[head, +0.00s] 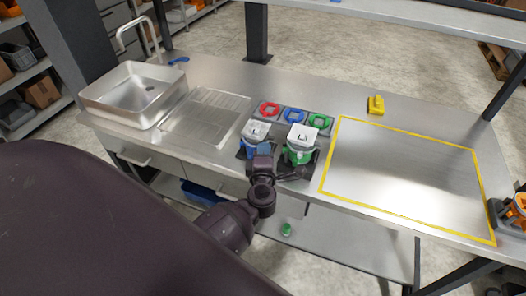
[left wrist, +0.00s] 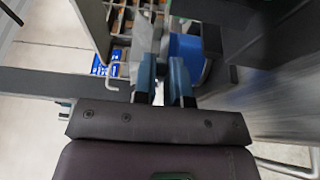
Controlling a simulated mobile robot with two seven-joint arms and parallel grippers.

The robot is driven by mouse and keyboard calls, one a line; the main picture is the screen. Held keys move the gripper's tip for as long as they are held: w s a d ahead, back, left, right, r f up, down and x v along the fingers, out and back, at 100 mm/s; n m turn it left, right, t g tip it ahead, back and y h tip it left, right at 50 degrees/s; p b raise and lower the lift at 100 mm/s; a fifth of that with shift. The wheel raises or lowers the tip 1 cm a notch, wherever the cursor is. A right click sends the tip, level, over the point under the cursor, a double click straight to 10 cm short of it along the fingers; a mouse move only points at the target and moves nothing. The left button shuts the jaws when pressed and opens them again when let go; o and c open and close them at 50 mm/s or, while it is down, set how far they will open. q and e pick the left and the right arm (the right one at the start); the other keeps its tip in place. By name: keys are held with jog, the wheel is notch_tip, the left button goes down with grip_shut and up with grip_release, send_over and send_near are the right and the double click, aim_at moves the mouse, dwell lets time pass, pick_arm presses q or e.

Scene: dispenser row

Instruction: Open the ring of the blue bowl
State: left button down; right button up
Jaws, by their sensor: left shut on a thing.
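The blue bowl (head: 258,150) sits under a white square top at the front of the bench, mostly hidden by my left gripper (head: 262,165). A blue rounded body, likely this bowl, shows in the left wrist view (left wrist: 187,52), just beyond the fingers. My left gripper (left wrist: 164,88) is at the bowl's front, its fingers a little apart and closed on a narrow part there. I cannot make out that part or how far the ring is turned. My right gripper is in neither view.
A green bowl with a white top (head: 300,143) stands close on the right. Red (head: 269,108), blue (head: 294,116) and green (head: 319,121) rings lie behind. The sink (head: 133,94) is left; a yellow-taped area (head: 400,175) is clear. A yellow object (head: 376,105) stands behind it.

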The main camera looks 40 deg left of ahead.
pick_arm(q)
jog(key=shift+w+d+n+g+y, duration=0.2)
jog(key=shift+w+n+g+y, duration=0.15)
jog(key=shift+n+g+y, duration=0.35)
jog(key=c, duration=1.4)
grip_release()
jog(key=b+v, duration=0.1)
jog(key=v, duration=1)
jog(key=shift+f, duration=0.2)
